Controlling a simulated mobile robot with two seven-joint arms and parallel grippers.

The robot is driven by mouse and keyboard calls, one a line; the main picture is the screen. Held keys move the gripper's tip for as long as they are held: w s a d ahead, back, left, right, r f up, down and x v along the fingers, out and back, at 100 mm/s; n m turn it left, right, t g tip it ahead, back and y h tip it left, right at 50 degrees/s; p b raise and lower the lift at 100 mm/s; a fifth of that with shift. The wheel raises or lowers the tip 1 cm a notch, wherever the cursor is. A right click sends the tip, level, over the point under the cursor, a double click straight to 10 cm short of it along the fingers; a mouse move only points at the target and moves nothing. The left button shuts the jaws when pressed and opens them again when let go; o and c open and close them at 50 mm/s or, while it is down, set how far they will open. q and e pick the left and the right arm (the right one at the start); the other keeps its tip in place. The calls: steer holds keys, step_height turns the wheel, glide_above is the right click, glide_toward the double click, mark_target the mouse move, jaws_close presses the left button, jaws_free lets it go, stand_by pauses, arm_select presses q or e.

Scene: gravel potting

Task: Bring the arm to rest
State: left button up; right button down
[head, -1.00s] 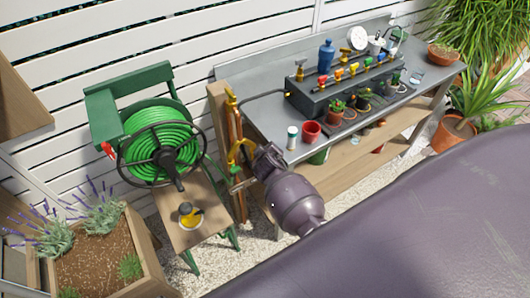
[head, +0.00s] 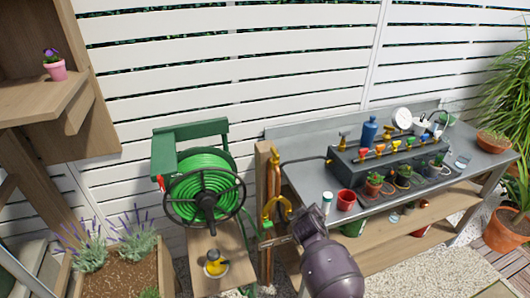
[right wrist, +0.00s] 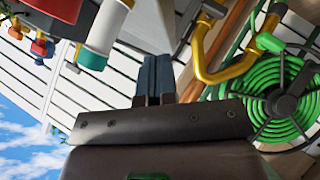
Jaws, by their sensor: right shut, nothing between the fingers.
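My right gripper (head: 268,243) is in front of the left end of the potting bench (head: 282,133), close to the yellow curved handle (head: 285,208). I cannot tell if they touch. The right wrist view shows its two dark fingers (right wrist: 155,62) together with nothing between them. The yellow handle also shows in the right wrist view (right wrist: 203,55), to the right of the fingers. My left gripper is in neither view.
A green hose reel (head: 205,185) stands left of the bench, with a small yellow-and-black item (head: 215,263) on the wooden board below it. A white-capped bottle (head: 327,202) and a red pot (head: 346,200) stand near the bench's left front edge. A planter with lavender (head: 125,275) is lower left.

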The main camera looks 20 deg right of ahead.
steer(key=shift+w, duration=0.1)
steer(key=a+r+m+t+y, duration=0.1)
steer(key=a+r+t+y, duration=0.25)
steer(key=r, duration=0.35)
arm_select(q)
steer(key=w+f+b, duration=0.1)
steer(key=b, duration=0.2)
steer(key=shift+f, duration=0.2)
arm_select(e)
steer(key=s+f, duration=0.3)
steer(key=s, duration=0.6)
steer(key=s+f+m+g+y, duration=0.1)
steer(key=s+f, duration=0.2)
steer(key=s, duration=0.7)
steer(key=s+f, duration=0.4)
steer(key=s, duration=0.6)
steer(key=shift+s+m+g, duration=0.2)
steer(key=shift+m+g, duration=0.1)
steer(key=shift+g, duration=0.05)
steer(key=shift+y, duration=0.25)
